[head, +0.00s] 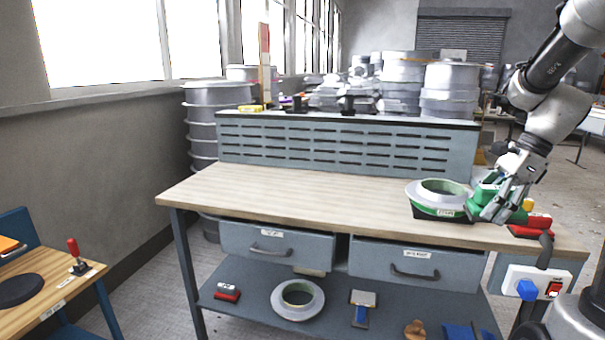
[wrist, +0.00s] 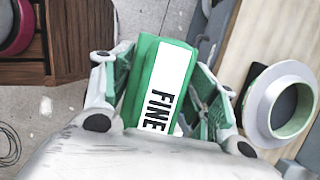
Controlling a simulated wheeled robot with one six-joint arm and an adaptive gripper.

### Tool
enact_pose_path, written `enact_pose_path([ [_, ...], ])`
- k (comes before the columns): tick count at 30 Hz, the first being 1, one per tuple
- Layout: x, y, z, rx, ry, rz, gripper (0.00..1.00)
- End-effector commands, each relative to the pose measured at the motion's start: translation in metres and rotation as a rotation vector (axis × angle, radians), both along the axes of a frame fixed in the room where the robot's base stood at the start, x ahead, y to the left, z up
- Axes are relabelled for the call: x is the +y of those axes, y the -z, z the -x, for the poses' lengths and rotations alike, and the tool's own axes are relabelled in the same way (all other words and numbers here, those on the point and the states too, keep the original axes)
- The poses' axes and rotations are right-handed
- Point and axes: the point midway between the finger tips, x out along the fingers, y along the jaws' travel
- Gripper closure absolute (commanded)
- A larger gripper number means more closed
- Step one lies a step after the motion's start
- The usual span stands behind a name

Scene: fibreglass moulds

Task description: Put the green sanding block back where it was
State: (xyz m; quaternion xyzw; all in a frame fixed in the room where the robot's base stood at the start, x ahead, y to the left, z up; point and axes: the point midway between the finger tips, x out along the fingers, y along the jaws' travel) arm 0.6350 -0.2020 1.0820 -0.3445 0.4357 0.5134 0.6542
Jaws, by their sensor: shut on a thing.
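The green sanding block (wrist: 148,85) fills the middle of the wrist view, with a white label reading FINE. My gripper (wrist: 160,80) is shut on it, one finger on each long side. In the head view my gripper (head: 492,205) is at the right end of the workbench (head: 300,196), with green of the block (head: 480,191) showing around its fingers. In the wrist view the floor shows beyond the block. The gripper hides part of the block in the head view.
A ring mould (head: 424,208) with a green inside stands left of my gripper. Red (head: 540,219) and yellow (head: 528,204) items are close on its right. The middle of the benchtop is clear. The lower shelf holds another ring (head: 281,304) and a red-and-white block (head: 227,293).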

Motion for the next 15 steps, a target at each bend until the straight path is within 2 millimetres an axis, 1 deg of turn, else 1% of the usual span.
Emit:
enact_pose_path([
  [8,0.008,0.024,-0.016,0.005,-0.182,-0.001,0.67],
  [11,0.012,0.036,-0.024,0.005,-0.275,-0.001,0.67],
  [15,0.022,0.059,-0.038,0.006,-0.454,-0.001,0.67],
])
